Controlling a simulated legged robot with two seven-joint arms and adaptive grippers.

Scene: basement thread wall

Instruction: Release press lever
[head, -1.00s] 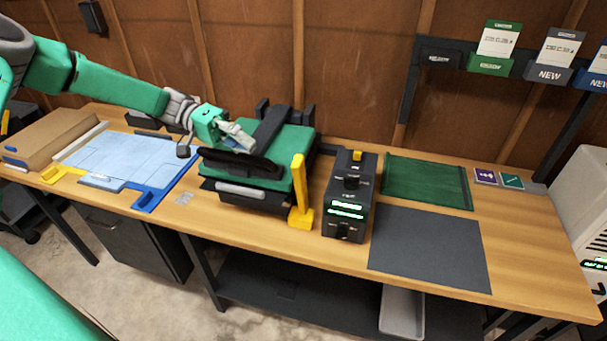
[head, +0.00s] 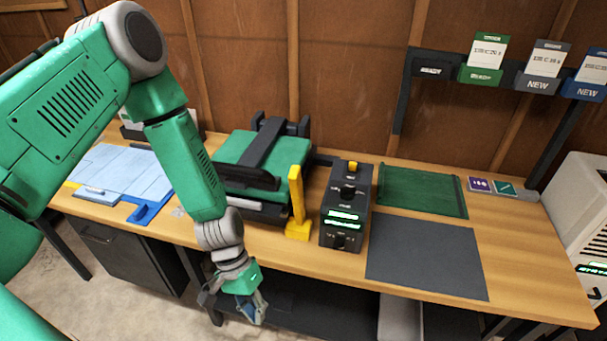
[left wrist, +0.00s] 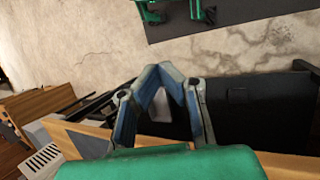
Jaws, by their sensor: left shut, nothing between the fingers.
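The heat press with its green top (head: 247,160) stands at the back of the table, with a dark bar across its top and a black handle (head: 250,178) along its front. A yellow upright lever (head: 297,200) stands at its right side. My left gripper (head: 257,318) hangs in front of the table edge, below the press and clear of it. In the left wrist view its blue-grey fingers (left wrist: 160,70) meet at the tips with nothing between them. My left arm hides part of the press's left side. My right gripper is not in view.
A black control box (head: 345,207) with green displays stands right of the lever. A green mat (head: 420,190) and a dark grey mat (head: 427,255) lie farther right. Light blue cloth (head: 115,172) lies at left. A dark shelf (head: 300,300) is under the table.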

